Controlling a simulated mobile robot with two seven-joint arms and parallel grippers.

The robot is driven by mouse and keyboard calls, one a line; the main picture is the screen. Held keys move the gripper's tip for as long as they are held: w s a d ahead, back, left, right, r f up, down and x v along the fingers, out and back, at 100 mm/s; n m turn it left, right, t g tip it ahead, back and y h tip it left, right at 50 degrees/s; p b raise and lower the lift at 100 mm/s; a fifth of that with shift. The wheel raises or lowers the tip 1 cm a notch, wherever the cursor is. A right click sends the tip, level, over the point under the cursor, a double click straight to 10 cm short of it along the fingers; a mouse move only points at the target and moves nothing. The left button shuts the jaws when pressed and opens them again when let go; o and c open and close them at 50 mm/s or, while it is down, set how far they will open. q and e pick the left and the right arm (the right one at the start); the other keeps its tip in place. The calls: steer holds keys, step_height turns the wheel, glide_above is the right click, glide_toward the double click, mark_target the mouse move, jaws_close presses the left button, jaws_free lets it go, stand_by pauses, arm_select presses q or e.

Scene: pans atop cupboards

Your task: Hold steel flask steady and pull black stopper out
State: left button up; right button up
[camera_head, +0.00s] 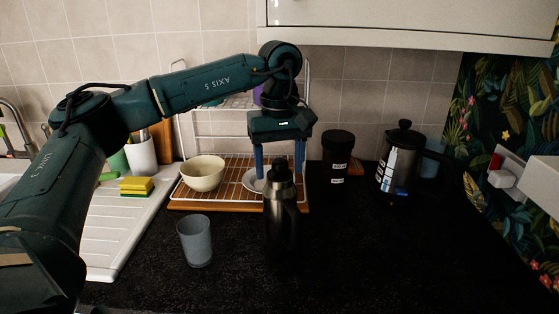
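The steel flask (281,222) stands upright on the black worktop, near the middle of the head view. Its black stopper (280,171) sits on top of the flask. My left gripper (279,172) hangs down from above, with its two blue fingers apart. One finger shows to the left of the stopper and the other to the right, with gaps on both sides. I cannot tell from this view whether the fingers are level with the stopper in depth or behind it. My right gripper is not in view.
A grey-blue cup (195,241) stands left of the flask. Behind are a dish rack (185,206) and a cream bowl (203,173). A black jar (338,157) and a cafetière (401,162) stand to the right. The worktop (400,255) at front right is clear.

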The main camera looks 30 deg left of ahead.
arm_select(q)
steer(key=c, duration=0.7)
steer(key=o, duration=0.9)
steer(key=shift+o, duration=0.2)
steer(key=shift+r, duration=0.1)
